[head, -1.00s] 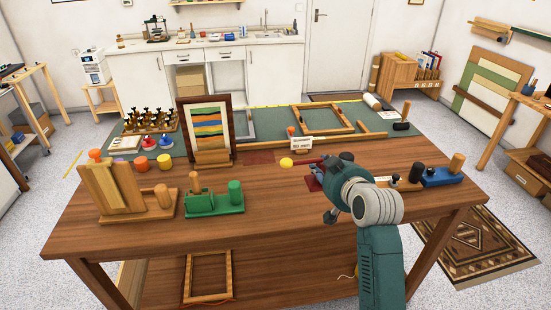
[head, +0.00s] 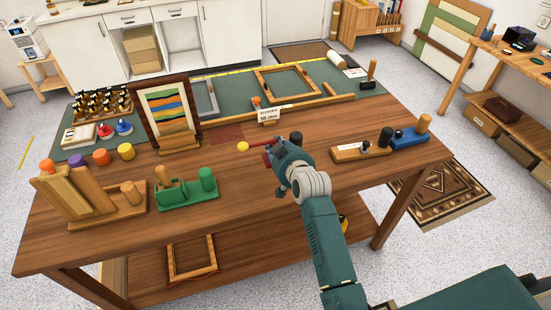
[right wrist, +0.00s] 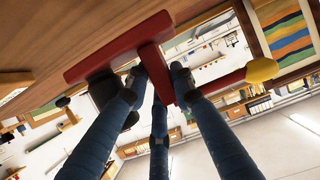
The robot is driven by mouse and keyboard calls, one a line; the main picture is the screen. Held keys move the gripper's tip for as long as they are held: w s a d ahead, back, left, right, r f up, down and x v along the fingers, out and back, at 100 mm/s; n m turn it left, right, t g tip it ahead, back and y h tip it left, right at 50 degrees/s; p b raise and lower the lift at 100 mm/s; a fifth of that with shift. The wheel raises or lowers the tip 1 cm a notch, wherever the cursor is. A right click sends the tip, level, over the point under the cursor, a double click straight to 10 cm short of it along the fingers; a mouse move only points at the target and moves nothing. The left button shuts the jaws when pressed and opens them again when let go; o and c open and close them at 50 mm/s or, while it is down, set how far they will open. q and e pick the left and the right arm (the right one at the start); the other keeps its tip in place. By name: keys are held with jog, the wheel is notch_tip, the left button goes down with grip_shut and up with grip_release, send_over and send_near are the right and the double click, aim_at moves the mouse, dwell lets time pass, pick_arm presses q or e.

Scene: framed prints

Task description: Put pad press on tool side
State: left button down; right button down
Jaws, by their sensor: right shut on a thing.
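A red tool with a yellow knob (head: 243,146) shows near the middle of the table in the head view; I take it for the pad press. My right gripper (head: 272,158) is shut on its red part and hides much of it. In the right wrist view the fingers close around the red T-shaped body (right wrist: 110,62), and the yellow knob (right wrist: 261,70) sticks out to the right. The red bar is close to the brown wood; I cannot tell whether it touches. No tool side label is readable. My left gripper is not in view.
A white card (head: 268,115) stands behind the knob. A framed striped print (head: 168,107) is at the left back. A wooden block stand (head: 125,212) and a green stand (head: 185,199) are at left. A blue stand (head: 408,139) is at right. The front middle is clear.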

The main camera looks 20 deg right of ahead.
notch_tip(320, 180, down, 6)
dwell(0.5)
jog(key=shift+f, duration=0.1)
jog(key=c, duration=1.5)
grip_release()
jog(key=shift+f, duration=0.1)
jog(key=shift+s, duration=0.1)
jog(key=v, duration=1.2)
jog(key=shift+b, duration=0.35)
